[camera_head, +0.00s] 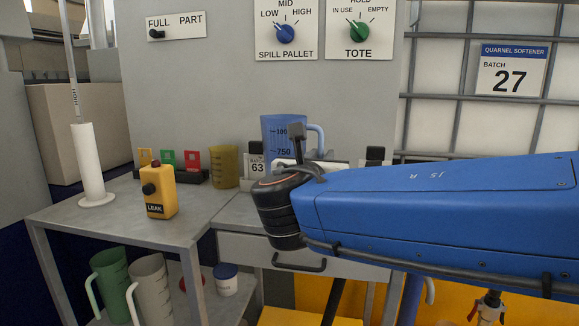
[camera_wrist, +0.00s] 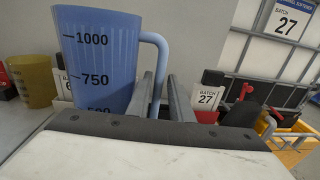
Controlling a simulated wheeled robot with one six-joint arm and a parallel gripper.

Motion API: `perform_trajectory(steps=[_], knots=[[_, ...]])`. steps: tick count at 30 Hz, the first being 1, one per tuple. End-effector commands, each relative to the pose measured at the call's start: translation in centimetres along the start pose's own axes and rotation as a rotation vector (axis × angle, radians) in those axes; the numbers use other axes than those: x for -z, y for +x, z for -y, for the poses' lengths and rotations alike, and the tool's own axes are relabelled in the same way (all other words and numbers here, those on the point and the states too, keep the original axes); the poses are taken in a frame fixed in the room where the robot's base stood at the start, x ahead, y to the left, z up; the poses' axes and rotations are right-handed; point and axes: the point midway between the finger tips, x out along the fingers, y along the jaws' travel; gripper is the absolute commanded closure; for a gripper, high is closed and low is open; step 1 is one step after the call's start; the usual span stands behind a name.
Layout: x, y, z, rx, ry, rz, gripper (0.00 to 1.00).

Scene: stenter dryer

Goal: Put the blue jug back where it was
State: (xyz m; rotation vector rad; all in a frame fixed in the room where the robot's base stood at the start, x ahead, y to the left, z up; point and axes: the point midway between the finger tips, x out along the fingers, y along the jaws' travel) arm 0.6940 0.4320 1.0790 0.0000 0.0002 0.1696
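The blue jug (camera_head: 283,130), with dark volume marks, stands upright behind my gripper in the head view; its base is hidden. In the wrist view the jug (camera_wrist: 97,55) fills the upper left, with its pale blue handle (camera_wrist: 161,50) on the right side. My gripper (camera_wrist: 160,78) has one finger on each side of the handle's lower part. The fingers are apart, but I cannot tell whether they touch the handle. In the head view my gripper (camera_head: 297,150) is mostly hidden by my blue arm.
A yellow measuring cup (camera_head: 225,167) stands left of the jug. A yellow LEAK box (camera_head: 159,190) and a white cylinder (camera_head: 87,165) stand on the left table (camera_head: 120,220). Green and white jugs sit on the shelf below. Batch 63 (camera_head: 257,167) and Batch 27 (camera_wrist: 207,98) cards flank the jug.

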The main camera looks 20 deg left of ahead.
Motion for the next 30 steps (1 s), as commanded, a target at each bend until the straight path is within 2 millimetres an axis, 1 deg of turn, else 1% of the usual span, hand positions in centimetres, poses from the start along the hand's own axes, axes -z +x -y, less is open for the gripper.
perform_trajectory(steps=[6, 10, 17, 19, 20, 30], knots=[[0.2, 3.0, -0.2, 0.004, -0.001, 0.000, 0.80], [0.2, 4.3, -0.2, 0.002, 0.000, 0.000, 0.80], [0.1, 4.5, -0.2, 0.001, 0.000, 0.000, 0.80], [0.1, 4.5, -0.2, 0.001, 0.000, 0.000, 0.95], [0.1, 4.5, -0.2, 0.001, 0.000, 0.000, 1.00], [0.1, 4.5, -0.2, 0.001, 0.000, 0.000, 1.00]])
